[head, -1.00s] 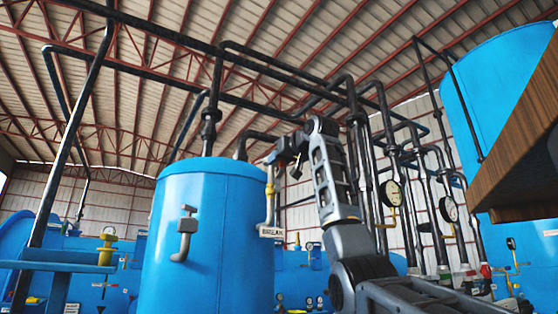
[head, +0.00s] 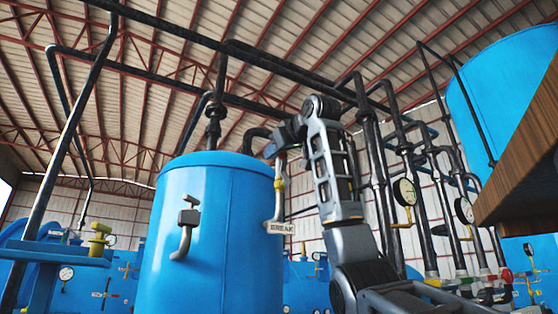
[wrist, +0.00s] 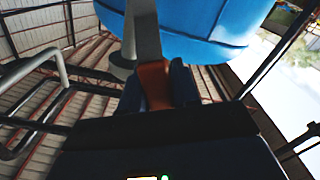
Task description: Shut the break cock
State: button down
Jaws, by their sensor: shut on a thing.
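The break cock shows in the head view as a pale fitting with a yellow part (head: 279,184) at the right side of the blue tank (head: 205,225). My gripper (head: 274,150) is at the top of this fitting, beside the tank's upper rim. In the wrist view my gripper's dark blue fingers (wrist: 157,88) are shut on an orange-brown piece (wrist: 154,84) of the cock, with a grey pipe (wrist: 146,35) running up from it. The fingers partly hide the piece, so the handle's exact angle is unclear.
Black pipes (head: 215,75) run overhead and down behind the tank. Gauges (head: 404,192) and several pipes stand to the right. A brown wooden edge (head: 520,150) juts in at right. A bent pipe with a grey block (head: 187,225) sticks out of the tank's front.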

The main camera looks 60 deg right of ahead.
jog(key=w+a+f+n+b, duration=0.1)
jog(key=a+f+n, duration=0.3)
jog(key=f+n, duration=0.4)
jog(key=shift+w+a+f+n, duration=0.25)
jog(key=shift+w+n, duration=0.65)
jog(key=shift+n, duration=1.6)
jog(key=shift+b, duration=0.3)
jog(key=c, duration=1)
grip_release()
jog(key=shift+o, duration=0.4)
jog(key=b+v, duration=0.2)
jog(key=v, duration=0.6)
